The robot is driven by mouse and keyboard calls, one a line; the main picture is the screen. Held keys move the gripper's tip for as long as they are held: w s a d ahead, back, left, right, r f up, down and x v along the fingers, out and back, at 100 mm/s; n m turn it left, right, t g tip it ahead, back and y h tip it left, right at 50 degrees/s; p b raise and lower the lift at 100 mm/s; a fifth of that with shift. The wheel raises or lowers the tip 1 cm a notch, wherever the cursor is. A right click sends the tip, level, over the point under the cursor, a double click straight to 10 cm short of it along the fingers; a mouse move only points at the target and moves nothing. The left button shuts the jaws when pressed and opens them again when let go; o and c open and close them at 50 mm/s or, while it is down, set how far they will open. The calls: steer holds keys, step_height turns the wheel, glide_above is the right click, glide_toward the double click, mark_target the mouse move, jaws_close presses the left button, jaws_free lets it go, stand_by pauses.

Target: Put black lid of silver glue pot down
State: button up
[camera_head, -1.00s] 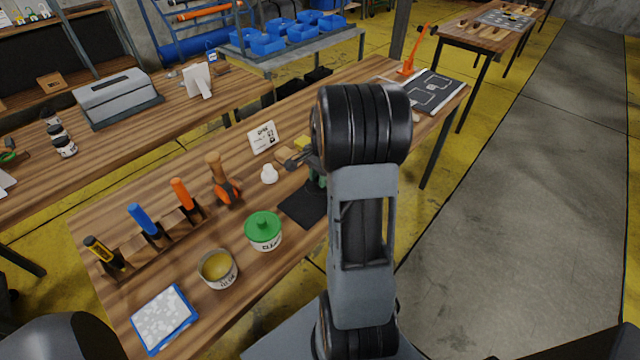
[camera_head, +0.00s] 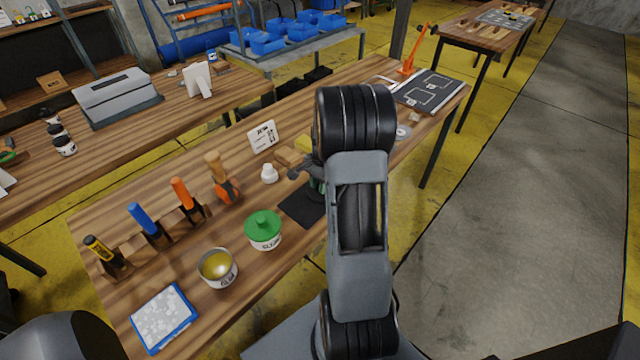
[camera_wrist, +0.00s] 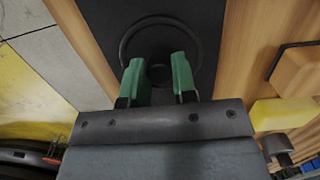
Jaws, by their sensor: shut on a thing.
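The silver glue pot (camera_head: 218,280) stands open on the workbench, with yellow-brown glue showing inside. My gripper (camera_wrist: 158,78) has green fingers, closed on the knob of the round black lid (camera_wrist: 160,36) in the wrist view. The lid is over the black mat (camera_wrist: 100,20); black on black, I cannot tell whether it touches. In the head view the green fingers show only partly beside my arm, over the mat (camera_head: 298,208), and the lid is hidden.
A pot with a green lid (camera_head: 263,228) stands between the glue pot and the mat. A white bottle (camera_head: 269,174), wooden blocks (camera_head: 290,156) and a yellow block (camera_wrist: 285,113) are near my gripper. A tool rack (camera_head: 158,240) lines the left side.

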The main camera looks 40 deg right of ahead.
steer(key=o, duration=0.9)
steer(key=shift+f, duration=0.1)
step_height(320, 180, up, 12)
steer(key=d, duration=0.1)
steer(key=s+a+r+n+t, duration=0.1)
steer(key=s+a+n, duration=0.3)
steer(key=a, duration=0.3)
steer(key=s+a+r+n+t, duration=0.1)
steer(key=s+a+n, duration=0.3)
steer(key=a+n, duration=0.2)
steer(key=s+a+r+n+t+h, duration=0.1)
steer(key=s+a+n, duration=0.3)
steer(key=a, duration=0.5)
steer(key=shift+s+r+n+t+p, duration=0.2)
steer(key=shift+r+n+t+p, duration=0.15)
steer(key=shift+n, duration=0.75)
